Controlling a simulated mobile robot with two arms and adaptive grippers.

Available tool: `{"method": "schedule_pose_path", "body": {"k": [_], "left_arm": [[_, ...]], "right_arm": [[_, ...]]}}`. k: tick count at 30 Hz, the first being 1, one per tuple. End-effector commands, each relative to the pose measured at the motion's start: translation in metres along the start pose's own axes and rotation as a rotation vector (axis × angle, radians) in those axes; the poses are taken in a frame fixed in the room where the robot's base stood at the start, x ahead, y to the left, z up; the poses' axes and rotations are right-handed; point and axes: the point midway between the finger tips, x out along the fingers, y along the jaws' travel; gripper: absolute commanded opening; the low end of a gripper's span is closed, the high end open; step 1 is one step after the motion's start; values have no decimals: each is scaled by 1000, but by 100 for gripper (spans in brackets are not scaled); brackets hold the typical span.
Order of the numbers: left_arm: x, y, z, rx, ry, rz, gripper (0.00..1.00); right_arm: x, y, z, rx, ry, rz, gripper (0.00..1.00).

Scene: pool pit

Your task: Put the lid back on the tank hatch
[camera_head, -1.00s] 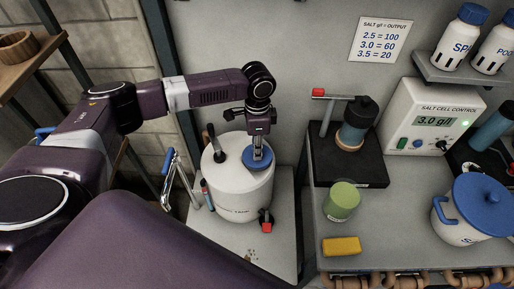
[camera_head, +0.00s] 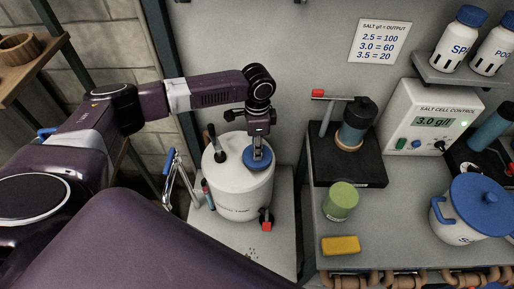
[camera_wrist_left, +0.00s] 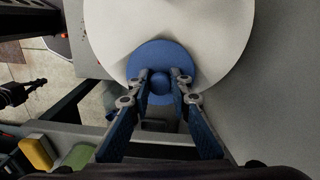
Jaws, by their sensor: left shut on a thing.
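The white tank (camera_head: 240,188) stands on a light base left of the bench. A round blue lid (camera_head: 257,163) is at the right part of the tank's top. My left gripper (camera_head: 257,151) points down at it and is shut on its knob. The left wrist view shows the gripper (camera_wrist_left: 160,84) with a finger on either side of the round knob of the lid (camera_wrist_left: 160,58). The lid covers the place under it, so the hatch opening is hidden. I cannot tell whether the lid is seated or slightly above the tank. My right gripper is not in view.
A black handle (camera_head: 218,146) stands up from the tank top, left of the lid. A metal rail with a blue grip (camera_head: 169,163) is left of the tank.

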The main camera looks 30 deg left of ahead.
Motion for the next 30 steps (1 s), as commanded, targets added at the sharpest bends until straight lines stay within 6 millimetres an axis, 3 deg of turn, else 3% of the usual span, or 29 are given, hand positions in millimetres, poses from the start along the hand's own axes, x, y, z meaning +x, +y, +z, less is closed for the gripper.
{"method": "schedule_pose_path", "body": {"k": [4,5,9,16,21,30], "left_arm": [[0,0,0,0,0,0,0],[0,0,0,0,0,0,22],[0,0,0,0,0,0,37],[0,0,0,0,0,0,40],[0,0,0,0,0,0,56],[-1,0,0,0,0,0,56]], "right_arm": [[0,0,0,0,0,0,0],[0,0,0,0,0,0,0],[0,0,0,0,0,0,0],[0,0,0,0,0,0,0],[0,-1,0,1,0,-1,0],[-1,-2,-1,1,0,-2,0]]}}
